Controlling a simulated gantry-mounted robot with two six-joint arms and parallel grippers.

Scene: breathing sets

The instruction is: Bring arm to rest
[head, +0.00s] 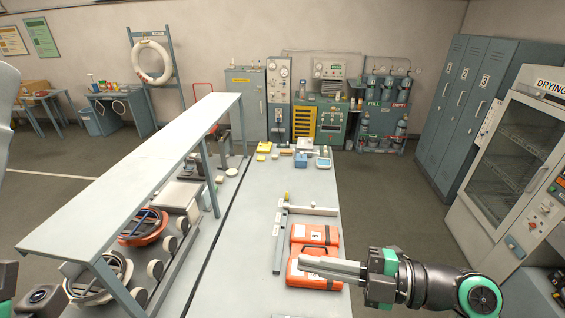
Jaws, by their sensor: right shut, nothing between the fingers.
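My right gripper (330,267) comes in from the lower right and is shut, with nothing seen between its fingers. Its fingers point left, over the near orange case on the bench and partly in front of it. It looks to be above the case, but I cannot tell by how much. Of my left arm, only a pale part at the left edge and a dark part at the lower left corner may show. The left gripper's fingers are not visible.
A drying cabinet (510,150) stands at right. The bench front middle is clear.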

